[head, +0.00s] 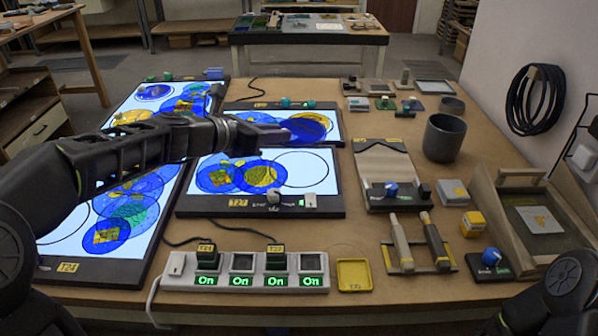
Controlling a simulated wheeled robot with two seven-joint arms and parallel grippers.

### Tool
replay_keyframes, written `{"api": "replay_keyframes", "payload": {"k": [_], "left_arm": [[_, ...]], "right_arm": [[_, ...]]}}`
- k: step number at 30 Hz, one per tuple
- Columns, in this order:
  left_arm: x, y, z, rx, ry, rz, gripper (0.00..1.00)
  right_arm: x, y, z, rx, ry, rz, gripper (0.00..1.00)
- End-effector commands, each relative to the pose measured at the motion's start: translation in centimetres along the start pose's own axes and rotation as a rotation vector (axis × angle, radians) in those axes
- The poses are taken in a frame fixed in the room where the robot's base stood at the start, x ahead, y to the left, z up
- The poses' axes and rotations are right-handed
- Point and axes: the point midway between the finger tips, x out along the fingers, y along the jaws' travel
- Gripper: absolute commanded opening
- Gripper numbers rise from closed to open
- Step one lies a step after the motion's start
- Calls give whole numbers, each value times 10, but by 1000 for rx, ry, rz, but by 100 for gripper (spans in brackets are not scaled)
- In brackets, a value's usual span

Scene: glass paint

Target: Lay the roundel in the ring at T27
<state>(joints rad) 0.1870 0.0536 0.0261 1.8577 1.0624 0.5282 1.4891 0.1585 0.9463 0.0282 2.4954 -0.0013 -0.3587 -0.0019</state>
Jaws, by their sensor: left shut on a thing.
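The T27 light panel (190,205) lies flat at the middle of the table, lit white, with its yellow label at the front. A thin black ring (334,168) is drawn on its right half, with bare white inside most of it. Overlapping blue painted discs (215,177) lie on its left half. My left gripper (284,135) reaches in from the left above the panel's back edge. It is shut on a dark blue roundel (312,127), which shows at its tip, behind the ring in the picture. The fingers' exact hold is hard to see. My right gripper is out of view.
A large T24 panel (60,262) with several discs lies left; another lit panel (332,117) lies behind T27. In front are a switch strip (180,270) showing On and a yellow tray (354,274). Right are tools, a grey cup (444,138) and a wooden tray (560,215).

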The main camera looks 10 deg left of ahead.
Motion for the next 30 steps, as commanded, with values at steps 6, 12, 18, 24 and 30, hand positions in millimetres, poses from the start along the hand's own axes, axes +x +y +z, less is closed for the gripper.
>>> {"api": "replay_keyframes", "payload": {"k": [6,12,18,24,30], "left_arm": [[4,0,-10,0,1,0,0],[16,0,-40,-2,1,-1,0],[19,0,-46,0,-1,0,0],[19,0,-47,0,0,0,0],[29,0,-72,-3,2,0,0]], "right_arm": [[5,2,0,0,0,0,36],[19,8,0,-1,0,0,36],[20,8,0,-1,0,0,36],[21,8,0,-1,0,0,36],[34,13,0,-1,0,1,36]]}}
